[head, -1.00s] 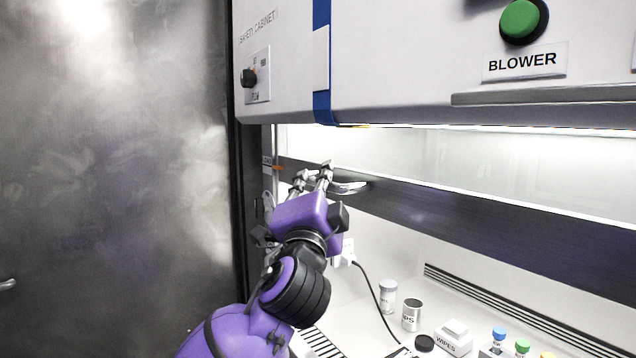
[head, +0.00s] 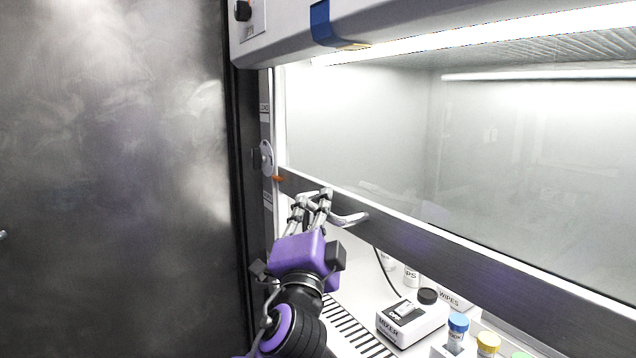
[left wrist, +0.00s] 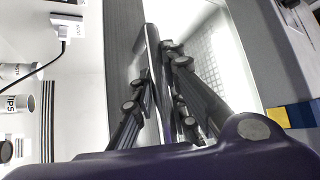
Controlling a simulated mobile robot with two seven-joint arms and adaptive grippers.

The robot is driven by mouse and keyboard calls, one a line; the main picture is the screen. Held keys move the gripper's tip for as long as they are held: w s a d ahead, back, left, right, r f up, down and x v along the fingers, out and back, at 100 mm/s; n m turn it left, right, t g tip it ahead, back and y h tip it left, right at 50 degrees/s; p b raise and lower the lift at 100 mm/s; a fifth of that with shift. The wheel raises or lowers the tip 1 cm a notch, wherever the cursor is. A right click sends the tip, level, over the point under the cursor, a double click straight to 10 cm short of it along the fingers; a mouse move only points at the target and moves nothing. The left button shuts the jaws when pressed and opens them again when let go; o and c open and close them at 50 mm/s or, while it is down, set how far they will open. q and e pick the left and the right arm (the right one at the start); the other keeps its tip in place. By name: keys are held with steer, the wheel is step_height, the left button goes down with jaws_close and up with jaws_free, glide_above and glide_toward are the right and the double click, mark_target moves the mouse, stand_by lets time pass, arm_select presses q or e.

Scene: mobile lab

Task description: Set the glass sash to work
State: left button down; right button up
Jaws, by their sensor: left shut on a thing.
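The glass sash (head: 350,120) of the safety cabinet hangs partway down, with a dark bottom rail (head: 440,245) and a metal handle (head: 352,218) near its left end. My left gripper (head: 318,198) is shut on the handle. In the left wrist view the fingers (left wrist: 158,85) sit on both sides of the handle bar. A small orange pointer (head: 279,178) is at the rail's left end, beside the side frame. One label (head: 265,107) on that frame is above the pointer; another (head: 268,200) is just below it. Their words are too small to read surely. My right gripper is out of view.
Under the sash, a mixer (head: 410,318), wipes box (head: 452,297), tips pot (head: 411,275) and capped bottles, including a blue-capped one (head: 457,332), stand on the work surface. A cable (head: 384,272) hangs inside. A metal door or wall (head: 110,180) fills the left.

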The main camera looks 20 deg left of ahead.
arm_select(q)
step_height(320, 180, down, 8)
steer(key=b, duration=0.3)
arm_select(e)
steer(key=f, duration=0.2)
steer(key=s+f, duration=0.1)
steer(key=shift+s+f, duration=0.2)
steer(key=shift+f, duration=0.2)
arm_select(q)
steer(key=c, duration=1.7)
jaws_free()
steer(key=shift+d, duration=0.1)
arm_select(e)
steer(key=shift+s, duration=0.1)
arm_select(q)
steer(key=v, duration=1.2)
steer(key=shift+r, duration=0.1)
